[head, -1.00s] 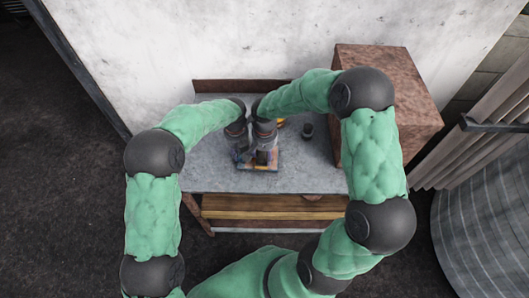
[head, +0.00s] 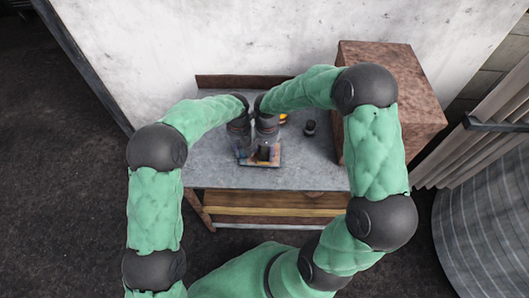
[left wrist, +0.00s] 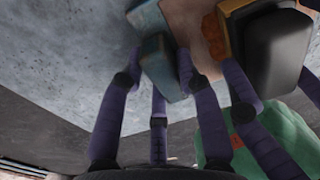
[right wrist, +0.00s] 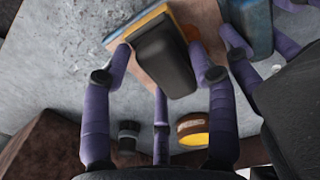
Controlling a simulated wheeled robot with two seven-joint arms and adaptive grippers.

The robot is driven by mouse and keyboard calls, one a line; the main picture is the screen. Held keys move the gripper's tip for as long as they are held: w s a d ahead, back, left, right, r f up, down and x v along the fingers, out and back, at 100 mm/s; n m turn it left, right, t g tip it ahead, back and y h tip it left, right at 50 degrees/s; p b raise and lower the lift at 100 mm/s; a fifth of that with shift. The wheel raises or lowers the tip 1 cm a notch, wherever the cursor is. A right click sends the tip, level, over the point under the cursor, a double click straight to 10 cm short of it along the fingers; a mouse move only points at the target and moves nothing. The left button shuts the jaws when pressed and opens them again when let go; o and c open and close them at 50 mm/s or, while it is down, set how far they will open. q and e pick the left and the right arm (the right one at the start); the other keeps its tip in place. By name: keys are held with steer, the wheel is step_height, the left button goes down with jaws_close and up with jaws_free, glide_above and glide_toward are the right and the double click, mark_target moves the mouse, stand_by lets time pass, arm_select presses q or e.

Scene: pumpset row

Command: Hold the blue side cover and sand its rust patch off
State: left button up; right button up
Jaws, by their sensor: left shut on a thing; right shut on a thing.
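The side cover (head: 273,164) lies low at the table's front middle. A blue raised part of it (left wrist: 158,62) sits between the fingers of my left gripper (left wrist: 161,66), which is shut on it. A brown, rust-coloured face (right wrist: 207,22) shows beside the blue part. My right gripper (right wrist: 162,62) is shut on a black sanding block (right wrist: 165,62) with an orange-yellow layer beneath. The block is over the brown face, right of the blue part in the head view; its underside and any contact are hidden. Both grippers are close together in the head view.
A dark small jar (head: 310,128) and a yellow-topped round thing (right wrist: 194,131) stand on the grey table (head: 310,172) behind and right of the cover. A rusty brown box (head: 390,75) borders the right side. The table's front left and front right are clear.

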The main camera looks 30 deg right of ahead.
steer(key=shift+w+d, duration=0.45)
steer(key=shift+w, duration=0.15)
steer(key=shift+a, duration=0.1)
steer(key=shift+s+a, duration=0.5)
steer(key=shift+s, duration=0.25)
steer(key=shift+s+a, duration=0.5)
steer(key=shift+s, duration=0.25)
steer(key=shift+d, duration=0.1)
steer(key=shift+w+d, duration=0.5)
steer(key=shift+w, duration=0.25)
steer(key=shift+w+d, duration=0.5)
steer(key=shift+w, duration=0.25)
steer(key=shift+s+a, duration=0.1)
steer(key=shift+s+a, duration=0.5)
steer(key=shift+s, duration=0.25)
steer(key=shift+s+a, duration=0.5)
steer(key=shift+s, duration=0.2)
